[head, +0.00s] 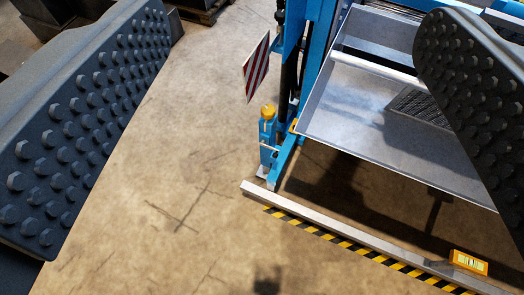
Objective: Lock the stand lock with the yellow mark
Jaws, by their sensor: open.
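A small blue post with a yellow knob (267,112) on top stands at the foot of the blue machine frame, in the middle of the head view. It looks like a stand lock with a yellow mark, but whether it is locked I cannot tell. My gripper (245,140) is open, with one dark studded jaw at the left and one at the right edge. Nothing is between the jaws close up. The yellow-topped post appears in the gap, farther off and apart from both jaws.
A grey metal tray (375,120) hangs in the blue frame (318,50) at the right. A red-and-white striped plate (257,67) juts out left of the frame. A low rail (330,228) with black-yellow edging and a yellow box (469,263) lie in front.

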